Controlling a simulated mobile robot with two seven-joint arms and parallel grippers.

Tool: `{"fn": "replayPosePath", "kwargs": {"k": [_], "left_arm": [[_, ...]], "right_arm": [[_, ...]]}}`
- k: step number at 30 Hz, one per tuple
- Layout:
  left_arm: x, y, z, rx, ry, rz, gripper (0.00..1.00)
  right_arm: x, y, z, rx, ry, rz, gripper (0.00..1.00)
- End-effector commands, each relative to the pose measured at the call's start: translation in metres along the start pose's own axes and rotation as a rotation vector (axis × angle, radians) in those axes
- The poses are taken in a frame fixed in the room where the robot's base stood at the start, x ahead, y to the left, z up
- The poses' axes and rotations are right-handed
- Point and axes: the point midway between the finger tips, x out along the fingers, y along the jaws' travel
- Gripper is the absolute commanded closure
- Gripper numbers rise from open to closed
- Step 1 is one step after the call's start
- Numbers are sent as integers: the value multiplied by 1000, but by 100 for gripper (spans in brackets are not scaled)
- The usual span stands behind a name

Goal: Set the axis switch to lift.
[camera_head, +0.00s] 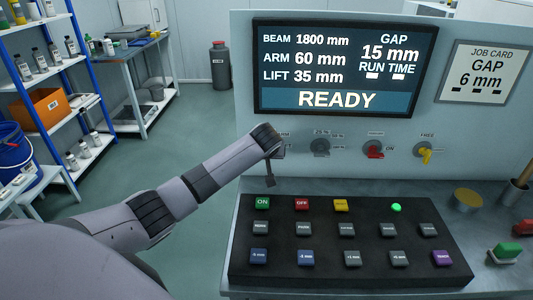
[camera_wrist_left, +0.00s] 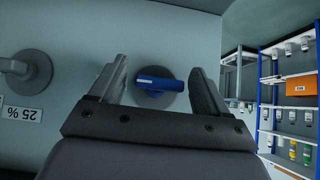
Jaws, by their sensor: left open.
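The axis switch is a knob with a blue handle on a round grey base, seen in the left wrist view (camera_wrist_left: 158,83). Its handle lies roughly crosswise in that picture. In the head view my arm and gripper hide nearly all of it, and only part of a label shows above. My left gripper (camera_head: 272,150) is at the panel's left end. Its fingers (camera_wrist_left: 159,70) are open, one on each side of the blue handle, with a gap visible on both sides. Which position the handle points to cannot be read. My right gripper is not in view.
A grey knob (camera_head: 320,147), red knob (camera_head: 374,150) and yellow knob (camera_head: 424,152) sit to the right along the panel. Above, the screen (camera_head: 345,68) reads READY, arm 60 mm, lift 35 mm. A button box (camera_head: 350,272) lies below. Shelving (camera_head: 45,80) stands left.

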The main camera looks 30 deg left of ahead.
Motion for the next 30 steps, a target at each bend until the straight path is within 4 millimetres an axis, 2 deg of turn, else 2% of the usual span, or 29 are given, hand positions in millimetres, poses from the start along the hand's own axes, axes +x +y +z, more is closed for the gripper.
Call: {"fn": "replayPosePath", "kwargs": {"k": [8,22,30], "left_arm": [[-10,1,0,-1,2,3,23],[-62,0,0,0,1,1,23],[-72,0,0,0,0,-1,23]], "right_arm": [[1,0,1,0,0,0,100],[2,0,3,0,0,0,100],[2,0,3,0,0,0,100]]}}
